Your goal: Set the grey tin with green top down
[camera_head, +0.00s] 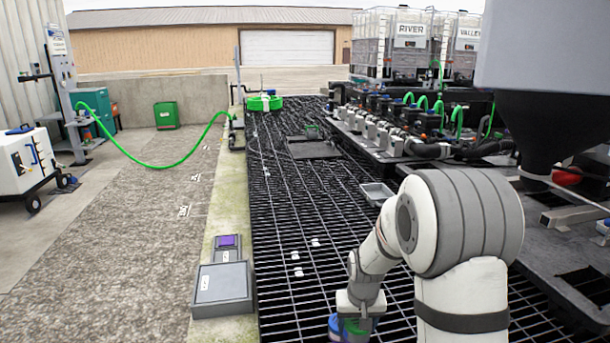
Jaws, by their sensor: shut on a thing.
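My gripper (350,328) is at the bottom edge of the head view, pointing down over the dark grating. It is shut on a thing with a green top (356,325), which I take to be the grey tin. Only a small patch of green and some blue-purple show between and beside the fingers. The tin's body is hidden by the gripper and cut off by the frame edge, so I cannot tell whether its base touches anything.
A grey lidded box (222,288) and a smaller box with a purple top (228,243) stand on the concrete curb (226,205) to the left. A grey tray (376,193) lies on the grating (300,225). A pipe manifold (400,140) lines the right. Open grating lies left of my arm.

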